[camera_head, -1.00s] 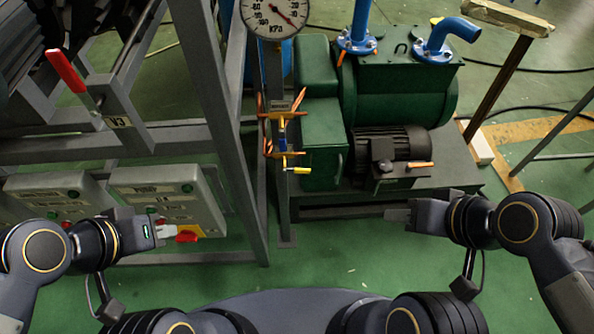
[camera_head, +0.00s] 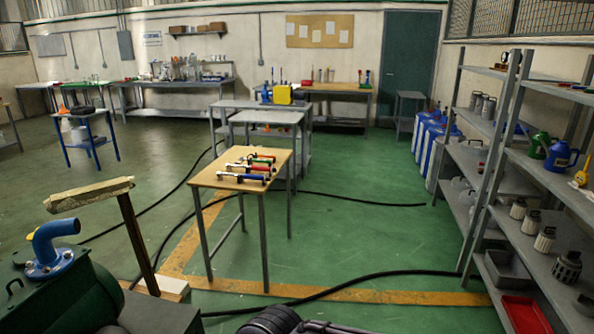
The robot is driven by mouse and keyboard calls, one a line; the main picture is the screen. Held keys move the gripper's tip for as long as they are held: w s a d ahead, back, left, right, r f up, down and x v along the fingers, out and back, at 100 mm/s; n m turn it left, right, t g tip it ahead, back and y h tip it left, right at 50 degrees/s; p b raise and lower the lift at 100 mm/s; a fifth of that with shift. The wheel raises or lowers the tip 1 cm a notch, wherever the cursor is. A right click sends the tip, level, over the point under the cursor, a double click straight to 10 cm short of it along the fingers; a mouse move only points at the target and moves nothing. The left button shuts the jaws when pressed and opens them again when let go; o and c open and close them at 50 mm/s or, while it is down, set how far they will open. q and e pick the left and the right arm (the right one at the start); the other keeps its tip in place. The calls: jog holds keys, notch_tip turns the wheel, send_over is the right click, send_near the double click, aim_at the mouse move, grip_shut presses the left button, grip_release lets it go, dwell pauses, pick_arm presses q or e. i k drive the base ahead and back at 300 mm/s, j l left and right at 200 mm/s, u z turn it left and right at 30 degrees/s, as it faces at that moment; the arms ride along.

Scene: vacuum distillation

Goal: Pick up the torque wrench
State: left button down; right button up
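Several long tools with coloured handles lie side by side on a small wooden-topped table (camera_head: 214,179) in the middle of the room. One has a blue handle (camera_head: 253,178), and others show red, black and green parts. They are too small to tell which is the torque wrench. Neither of my grippers shows. Only a dark piece of my own arm shows at the bottom edge, well short of the table.
A green machine (camera_head: 60,300) with a blue pipe (camera_head: 50,240) stands at lower left. Black hoses (camera_head: 385,274) cross the floor around the table. Shelving (camera_head: 480,170) fills the right side. Grey benches (camera_head: 265,104) stand behind the table. Green floor (camera_head: 350,235) to its right is mostly open.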

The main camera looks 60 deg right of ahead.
aim_at(229, 166)
jog(key=z, duration=1.85)
jog(key=i+l+z, duration=0.1)
jog(key=i+z, duration=0.3)
jog(key=i, duration=1.35)
jog(key=i+l+u, duration=0.1)
jog(key=i, duration=0.55)
jog(key=i+l, duration=0.1)
jog(key=i, duration=0.6)
jog(key=i+l+u, duration=0.1)
jog(key=i+u, duration=0.25)
jog(key=i+l+u, duration=0.25)
jog(key=i+u, duration=0.15)
jog(key=i+l+u, duration=0.35)
jog(key=i, duration=0.1)
